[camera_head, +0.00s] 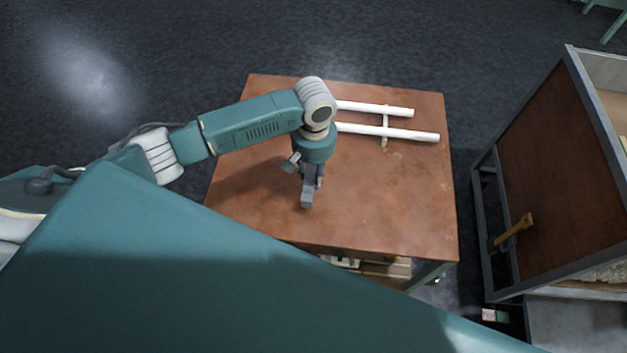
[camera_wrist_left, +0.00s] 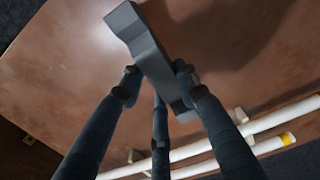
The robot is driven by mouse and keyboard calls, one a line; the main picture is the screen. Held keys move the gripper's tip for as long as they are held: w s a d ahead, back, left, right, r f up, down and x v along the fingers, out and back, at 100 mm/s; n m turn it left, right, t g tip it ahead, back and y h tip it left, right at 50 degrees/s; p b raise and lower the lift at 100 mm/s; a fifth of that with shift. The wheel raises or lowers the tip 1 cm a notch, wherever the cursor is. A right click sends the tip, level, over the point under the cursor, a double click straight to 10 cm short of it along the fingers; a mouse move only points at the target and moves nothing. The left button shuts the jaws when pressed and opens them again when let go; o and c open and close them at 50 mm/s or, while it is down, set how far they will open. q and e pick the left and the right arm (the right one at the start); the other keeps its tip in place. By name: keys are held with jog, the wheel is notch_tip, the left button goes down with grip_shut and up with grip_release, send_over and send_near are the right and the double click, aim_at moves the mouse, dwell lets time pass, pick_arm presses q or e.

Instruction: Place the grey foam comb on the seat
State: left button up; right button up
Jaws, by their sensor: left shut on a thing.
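The grey foam comb (camera_head: 307,199) is a small notched block over the front-left part of the brown tabletop. My left gripper (camera_head: 312,178) points down and is shut on it. In the left wrist view the comb (camera_wrist_left: 143,42) sits between the dark fingers (camera_wrist_left: 157,80), and one end sticks out past them. Whether the comb touches the tabletop, I cannot tell. I cannot make out a seat for it with certainty. My right gripper does not show.
Two white tubes (camera_head: 385,131) with a thin crosspiece (camera_head: 386,120) lie at the back right of the brown table (camera_head: 400,200). My arm hides their left ends. A framed brown bin (camera_head: 545,160) stands right of the table. The tabletop's front right is clear.

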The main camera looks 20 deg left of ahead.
aim_at(313, 182)
pick_arm(q)
jog(key=shift+f, duration=2.05)
jog(key=shift+f, duration=0.1)
jog(key=o, duration=1)
